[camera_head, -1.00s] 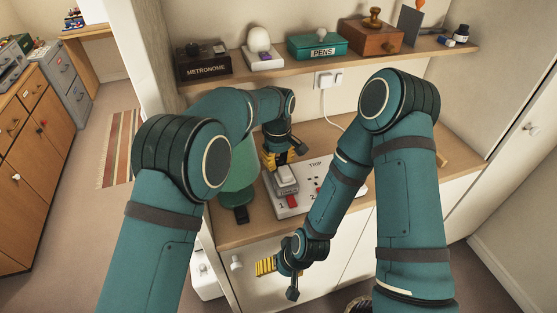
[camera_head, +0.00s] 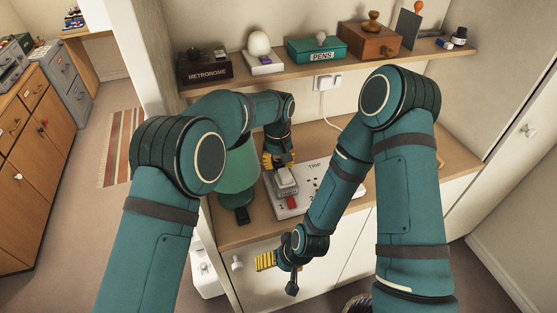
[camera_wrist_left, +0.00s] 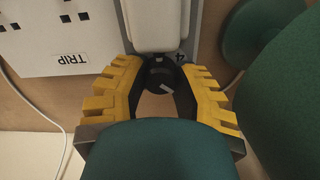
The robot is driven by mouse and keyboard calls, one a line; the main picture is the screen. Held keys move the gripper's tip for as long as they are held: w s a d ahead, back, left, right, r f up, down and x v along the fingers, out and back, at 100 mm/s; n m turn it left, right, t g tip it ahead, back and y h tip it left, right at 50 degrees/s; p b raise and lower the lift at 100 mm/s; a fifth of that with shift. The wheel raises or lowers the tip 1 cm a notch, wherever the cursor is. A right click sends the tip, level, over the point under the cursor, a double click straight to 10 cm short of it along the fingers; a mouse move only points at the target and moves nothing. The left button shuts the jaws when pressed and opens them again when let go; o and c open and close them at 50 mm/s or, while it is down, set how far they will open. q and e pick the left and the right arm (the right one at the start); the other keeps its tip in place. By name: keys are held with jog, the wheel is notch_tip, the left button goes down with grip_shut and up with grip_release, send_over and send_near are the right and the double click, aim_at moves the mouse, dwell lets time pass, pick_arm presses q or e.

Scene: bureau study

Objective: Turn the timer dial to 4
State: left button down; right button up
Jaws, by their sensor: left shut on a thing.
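The timer (camera_head: 285,182) is a pale grey block on the white board marked TRIP (camera_head: 318,172). In the left wrist view its pale body (camera_wrist_left: 156,22) shows at the top. Its dark round dial (camera_wrist_left: 158,76) has a white mark at the lower right of its face. A printed 4 (camera_wrist_left: 180,57) is at the dial's upper right; other numbers are hidden. My left gripper (camera_head: 279,160), also in the left wrist view (camera_wrist_left: 160,88), has its yellow fingers closed on either side of the dial. My right gripper (camera_head: 265,261) hangs in front of the cabinet; its jaw opening is unclear.
A green lamp (camera_head: 238,170) stands left of the board, close to my left arm. A shelf (camera_head: 300,73) above holds a metronome box (camera_head: 205,70), a pens box (camera_head: 318,48) and other items. A wall socket (camera_head: 328,81) has a white cord.

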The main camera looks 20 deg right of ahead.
aim_at(278, 161)
pick_arm(q)
jog(key=shift+m, duration=1)
jog(key=c, duration=0.7)
grip_release()
jog(key=shift+o, duration=0.2)
notch_tip(278, 161, up, 12)
jog(key=shift+a, duration=0.1)
